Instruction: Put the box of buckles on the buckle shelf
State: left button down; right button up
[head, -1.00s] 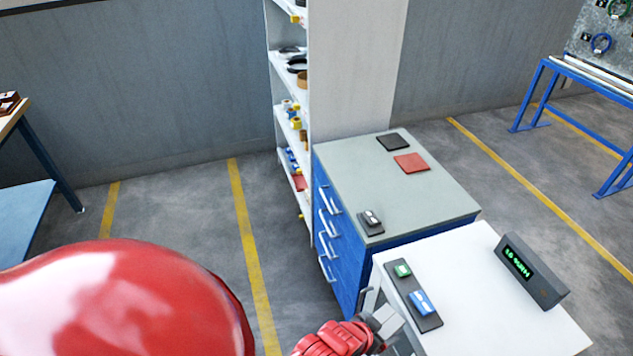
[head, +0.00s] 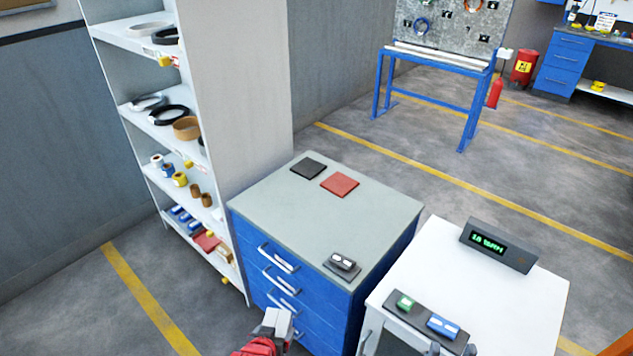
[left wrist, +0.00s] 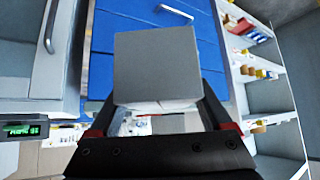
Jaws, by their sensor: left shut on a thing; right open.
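My left gripper (head: 276,330) is low in the head view, in front of the blue drawer cabinet, shut on a plain grey box (head: 278,320). In the left wrist view the box (left wrist: 157,65) sits between the fingers; its contents are hidden. A tall white shelf rack (head: 240,110) stands left of the cabinet, apart from the box. Its boards hold rings, rolls and, low down, blue and red items (head: 205,240). I cannot tell which board is the buckle shelf. My right gripper (head: 453,350) barely shows at the bottom edge, open, by the white table.
The blue drawer cabinet (head: 390,265) has a grey top with black and red pads and a small device. The white table (head: 535,305) carries a display (head: 498,246) and a tray with green and blue items. Floor before the rack is clear.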

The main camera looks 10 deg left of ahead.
aim_at(112, 25)
jog(key=i+j, duration=0.15)
jog(key=j, duration=0.3)
jog(key=i+j+z, duration=0.1)
jog(key=j, duration=0.4)
jog(key=i+j, duration=0.15)
jog(key=j, duration=0.3)
jog(key=i+j, duration=0.15)
jog(key=j, duration=0.35)
jog(key=i+j+z, duration=0.1)
jog(key=j, duration=0.4)
jog(key=i+j, duration=0.15)
jog(key=j, duration=0.3)
